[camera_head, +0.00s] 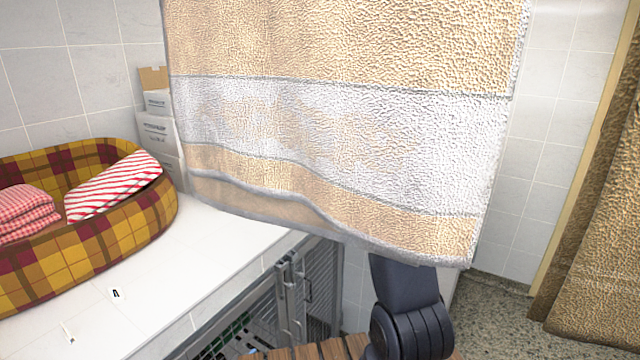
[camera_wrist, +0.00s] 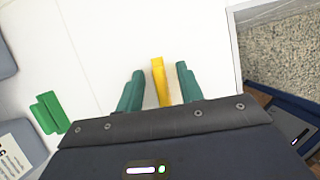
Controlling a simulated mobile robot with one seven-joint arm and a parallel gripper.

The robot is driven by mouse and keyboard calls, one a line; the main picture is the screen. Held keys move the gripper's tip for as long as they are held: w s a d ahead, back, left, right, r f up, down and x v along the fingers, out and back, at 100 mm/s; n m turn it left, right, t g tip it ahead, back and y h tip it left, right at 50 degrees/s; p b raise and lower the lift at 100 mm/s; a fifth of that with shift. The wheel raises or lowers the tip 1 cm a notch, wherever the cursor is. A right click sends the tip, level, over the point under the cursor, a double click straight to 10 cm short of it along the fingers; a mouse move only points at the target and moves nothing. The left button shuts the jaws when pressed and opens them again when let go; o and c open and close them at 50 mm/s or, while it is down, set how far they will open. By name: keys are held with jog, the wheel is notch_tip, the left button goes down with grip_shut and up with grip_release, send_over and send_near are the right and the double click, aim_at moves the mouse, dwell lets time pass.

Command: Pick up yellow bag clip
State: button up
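The yellow bag clip (camera_wrist: 160,86) lies on a white surface (camera_wrist: 95,55) in the wrist view. It is a narrow strip pointing away from my wrist. My gripper (camera_wrist: 160,72) has two green fingers, one on each side of the clip, with a visible gap on both sides. The gripper is open and holds nothing. How high the fingertips are above the surface is hard to tell. In the head view a hanging towel (camera_head: 340,120) hides my gripper, and I cannot pick out the clip there.
A green object (camera_wrist: 49,113) lies to the left, with grey-blue items beyond it. The white surface ends at the right above a speckled floor (camera_wrist: 280,50). In the head view, a plaid pet bed (camera_head: 120,235) stands on the white counter (camera_head: 170,285), above wire kennels (camera_head: 270,315).

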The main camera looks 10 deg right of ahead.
grip_shut()
